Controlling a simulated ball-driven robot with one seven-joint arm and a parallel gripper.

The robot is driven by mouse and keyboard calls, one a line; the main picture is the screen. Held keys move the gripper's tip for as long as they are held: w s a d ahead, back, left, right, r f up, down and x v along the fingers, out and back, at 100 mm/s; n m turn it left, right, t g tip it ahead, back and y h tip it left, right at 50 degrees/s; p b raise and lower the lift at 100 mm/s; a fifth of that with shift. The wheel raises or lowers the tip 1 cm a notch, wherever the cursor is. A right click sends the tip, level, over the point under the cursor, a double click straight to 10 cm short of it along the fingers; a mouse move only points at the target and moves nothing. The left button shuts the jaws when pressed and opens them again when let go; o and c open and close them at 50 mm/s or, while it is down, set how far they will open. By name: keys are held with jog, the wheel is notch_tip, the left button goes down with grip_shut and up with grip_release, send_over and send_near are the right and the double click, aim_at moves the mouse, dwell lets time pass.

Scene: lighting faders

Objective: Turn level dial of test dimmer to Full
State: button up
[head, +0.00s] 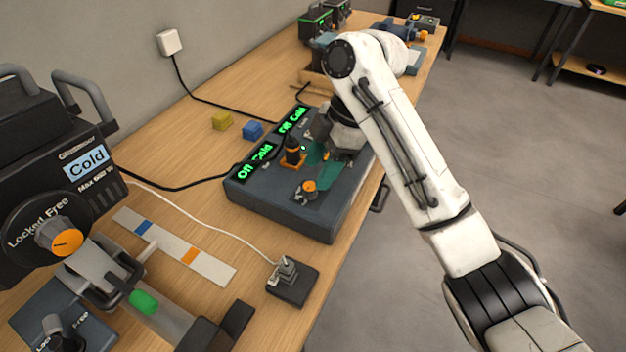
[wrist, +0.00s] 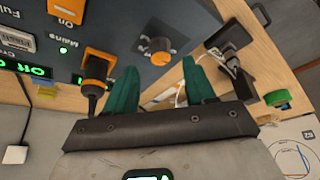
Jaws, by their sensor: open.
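The dimmer (head: 285,205) is a dark blue-grey box on the bench in the head view, with green displays reading Off and Cold. A small dark and orange dial (head: 309,187) sits near its front edge; it also shows in the wrist view (wrist: 158,55). I cannot read a label on that dial. My gripper (head: 318,158) is over the box with its teal fingers apart and empty. In the wrist view the fingertips (wrist: 159,68) point at the dial, which appears between them and beyond the tips, apparently untouched.
An upright orange and black part (head: 293,153) stands on the box close beside my fingers, also at the left finger in the wrist view (wrist: 95,72). A corded black block (head: 292,283) lies nearer the bench edge.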

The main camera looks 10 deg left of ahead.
aim_at(311, 185)
jog(key=shift+x, duration=2.05)
grip_shut()
